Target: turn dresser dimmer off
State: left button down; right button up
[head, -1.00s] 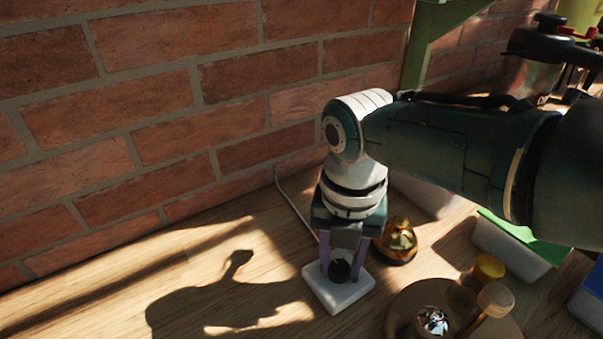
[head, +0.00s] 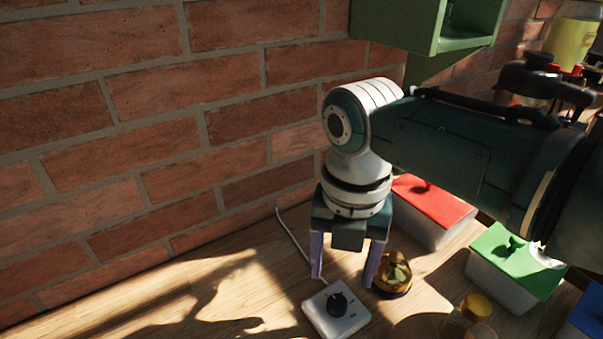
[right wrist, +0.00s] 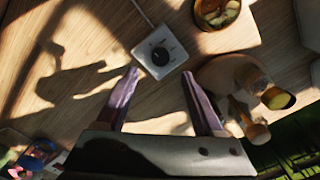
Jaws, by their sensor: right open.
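The dimmer is a white square plate with a round black knob (head: 336,304), lying on the wooden table against nothing, with a white cord running back toward the brick wall. It also shows in the right wrist view, with its knob (right wrist: 160,56) facing the camera. My right gripper (head: 343,280) points down above and slightly behind the dimmer, with its purple fingers spread wide and nothing between them. In the right wrist view, the fingertips (right wrist: 160,72) lie apart, near the plate's lower side. The left gripper is not in view.
A red-lidded box (head: 435,205) and a green-lidded box (head: 515,262) stand further right. Jars stand on a round board at the front right. The brick wall (head: 150,150) is behind; table left is clear.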

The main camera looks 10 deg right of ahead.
notch_tip(320, 180, up, 3)
jog(key=shift+f, duration=0.15)
jog(key=s+a+f+m+t+y, duration=0.1)
jog(key=s+f+m+y, duration=0.1)
jog(key=s+m, duration=0.85)
jog(key=s+d+r+m+t+h, duration=0.1)
jog(key=s+d+r+m, duration=0.3)
jog(key=m, duration=0.5)
jog(key=s+d+r+m+t+h, duration=0.1)
jog(key=s+d+r+m, duration=0.15)
jog(key=s+m, duration=0.5)
notch_tip(320, 180, up, 37)
jog(key=w+m+p, duration=0.1)
jog(key=m+p, duration=0.1)
jog(key=p, duration=3.5)
jog(key=shift+w+d+t, duration=0.3)
jog(key=shift+w, duration=0.1)
